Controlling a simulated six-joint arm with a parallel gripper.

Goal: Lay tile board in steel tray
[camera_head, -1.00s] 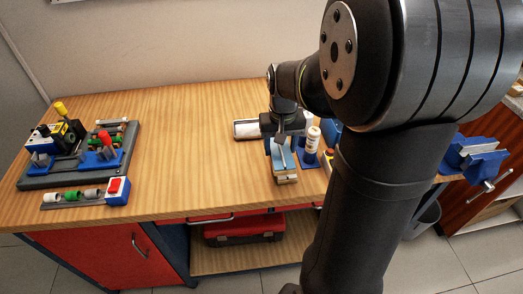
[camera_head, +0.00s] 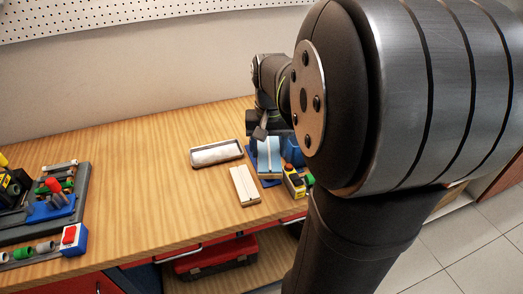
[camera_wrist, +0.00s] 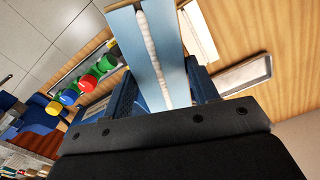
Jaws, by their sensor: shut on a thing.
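The tile board (camera_head: 269,157) is pale blue with a white seam down its middle. It also fills the upper centre of the wrist view (camera_wrist: 168,60). My gripper (camera_head: 268,165) is shut on it, with blue fingers on either side of it in the wrist view (camera_wrist: 165,95). The steel tray (camera_head: 230,158) is shallow, with a grey rim and a pale inside, and lies on the bench left of the held board. It shows at the right in the wrist view (camera_wrist: 262,67). How high the board is above the bench is hard to tell.
A cream grooved block (camera_head: 244,185) lies in front of the tray. A yellow and black item (camera_head: 294,182) and blue containers stand close right of the board. A dark fixture (camera_head: 80,205) is at far left. Bare bench (camera_head: 150,165) lies left of the tray.

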